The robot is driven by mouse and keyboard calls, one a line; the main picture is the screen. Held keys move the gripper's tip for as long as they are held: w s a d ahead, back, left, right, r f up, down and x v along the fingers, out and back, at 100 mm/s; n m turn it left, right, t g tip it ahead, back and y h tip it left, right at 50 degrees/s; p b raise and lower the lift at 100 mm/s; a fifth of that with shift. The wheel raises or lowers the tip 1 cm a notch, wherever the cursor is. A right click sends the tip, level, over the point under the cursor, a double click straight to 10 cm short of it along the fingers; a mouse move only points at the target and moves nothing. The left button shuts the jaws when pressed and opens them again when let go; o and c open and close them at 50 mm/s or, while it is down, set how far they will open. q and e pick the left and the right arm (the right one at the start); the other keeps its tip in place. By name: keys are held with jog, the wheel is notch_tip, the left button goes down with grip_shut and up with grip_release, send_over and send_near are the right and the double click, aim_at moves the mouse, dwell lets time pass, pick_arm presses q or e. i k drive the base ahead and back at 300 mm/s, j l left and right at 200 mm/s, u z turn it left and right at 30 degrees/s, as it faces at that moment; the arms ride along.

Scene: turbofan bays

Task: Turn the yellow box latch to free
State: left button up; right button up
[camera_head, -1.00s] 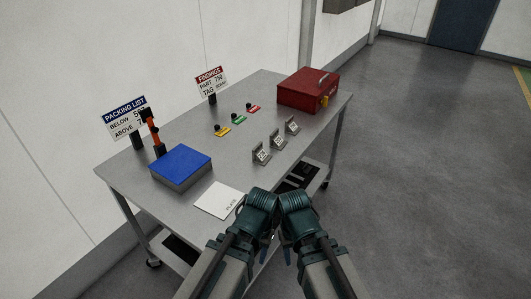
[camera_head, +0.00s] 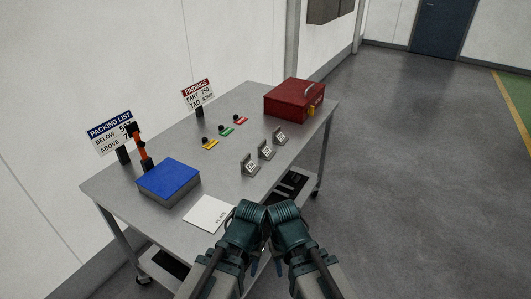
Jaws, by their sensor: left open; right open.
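A red box (camera_head: 293,99) with a grey handle on its lid stands closed at the far right end of the metal table. A small yellow latch (camera_head: 311,111) sits on its right-hand front face. It is too small to tell how it is turned. My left gripper (camera_head: 258,262) and my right gripper (camera_head: 277,264) are side by side in front of the table's near edge, well short of the box. Both are open and hold nothing that I can see; their fingers are partly hidden by my wrists.
The table (camera_head: 187,150) bears a blue-topped box (camera_head: 168,178), a white plate sheet (camera_head: 209,213), several small numbered stands (camera_head: 265,150), coloured tags (camera_head: 226,132), an orange-handled tool (camera_head: 141,147), a packing list sign (camera_head: 110,131) and a findings sign (camera_head: 197,94). Open floor (camera_head: 420,170) lies to the right.

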aim_at(310, 111)
jog(key=u, duration=0.4)
jog(key=i+l+u, duration=0.1)
jog(key=l+u, duration=0.2)
jog(key=i+l+u, duration=0.1)
jog(key=u, duration=0.25)
jog(key=l+u, duration=0.3)
jog(key=l, duration=0.5)
jog(key=l+u, duration=0.1)
jog(key=l, duration=0.55)
jog(key=i+l, duration=0.1)
jog(key=l, duration=0.55)
jog(key=i+l, duration=0.1)
jog(key=l, duration=0.2)
jog(key=i+l, duration=0.1)
jog(key=l, duration=0.2)
jog(key=i+l, duration=0.1)
jog(key=l, duration=0.2)
jog(key=i, duration=0.3)
jog(key=j+u, duration=0.05)
